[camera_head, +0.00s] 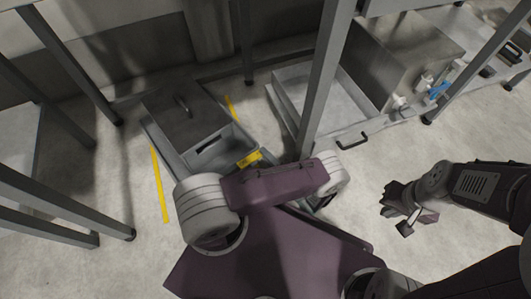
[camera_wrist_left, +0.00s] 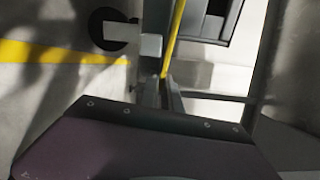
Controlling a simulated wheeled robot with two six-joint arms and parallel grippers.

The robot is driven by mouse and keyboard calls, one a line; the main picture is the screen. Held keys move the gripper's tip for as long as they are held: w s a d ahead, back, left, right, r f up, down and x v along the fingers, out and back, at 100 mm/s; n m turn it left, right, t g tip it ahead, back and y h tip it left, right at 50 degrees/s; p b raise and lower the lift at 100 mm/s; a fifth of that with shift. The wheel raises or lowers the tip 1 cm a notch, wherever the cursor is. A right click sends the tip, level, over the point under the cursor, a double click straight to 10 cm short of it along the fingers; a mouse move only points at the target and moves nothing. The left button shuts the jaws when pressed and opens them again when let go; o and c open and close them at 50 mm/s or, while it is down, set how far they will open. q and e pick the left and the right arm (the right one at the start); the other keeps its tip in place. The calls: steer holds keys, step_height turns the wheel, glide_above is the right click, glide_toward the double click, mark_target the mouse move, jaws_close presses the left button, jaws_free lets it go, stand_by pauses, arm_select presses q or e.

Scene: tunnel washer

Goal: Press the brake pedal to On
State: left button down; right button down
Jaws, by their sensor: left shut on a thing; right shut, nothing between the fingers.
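My left forearm crosses the middle of the head view. Its wrist bends down beside a grey table leg, and the fingers are mostly hidden there. In the left wrist view, the left gripper's (camera_wrist_left: 165,95) narrow grey fingers show past the purple wrist body. My right gripper (camera_head: 404,219) is shut and empty above the floor at the right. I cannot identify the brake pedal for certain in either view.
A grey lidded bin (camera_head: 185,115) with a yellow patch (camera_head: 250,160) at its front corner stands left of my forearm. A grey table leg (camera_head: 325,75) rises beside my left wrist. An open metal tray (camera_head: 290,90) is behind it. Yellow tape (camera_head: 159,185) marks the floor.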

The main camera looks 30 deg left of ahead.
arm_select(q)
steer(key=shift+s+f+m, duration=0.1)
steer(key=shift+f+m, duration=0.4)
steer(key=shift+m, duration=0.6)
steer(key=c, duration=1.6)
jaws_free()
steer(key=shift+o, duration=0.2)
arm_select(e)
steer(key=shift+f, duration=0.1)
